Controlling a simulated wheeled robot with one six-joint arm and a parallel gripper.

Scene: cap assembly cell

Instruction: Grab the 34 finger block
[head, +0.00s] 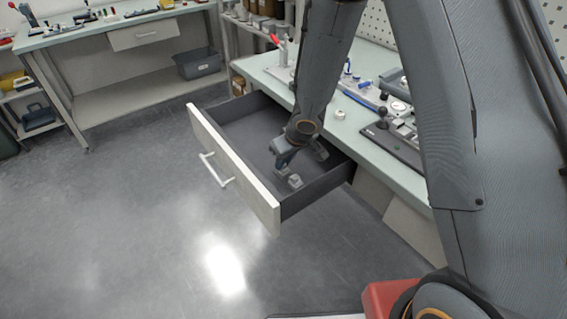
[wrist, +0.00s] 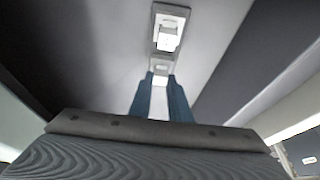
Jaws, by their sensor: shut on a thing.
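My gripper (head: 283,166) reaches down into the open drawer (head: 236,177), near its front right end. In the wrist view its two blue fingers (wrist: 159,88) are closed on a light grey block (wrist: 160,68), which I take as the 34 finger block; no marking is readable. The block's lower part is hidden between the fingers. A second pale grey piece with a bright top (wrist: 168,32) lies just beyond the fingertips. In the head view, small grey pieces (head: 294,181) show at the fingertips, on or close to the drawer floor.
The drawer walls stand close around my gripper. The workbench (head: 355,125) above carries fixtures, including a dark plate with a black knob (head: 382,124). A second bench (head: 110,32) and a grey bin (head: 198,64) stand at the back left. The floor left of the drawer is clear.

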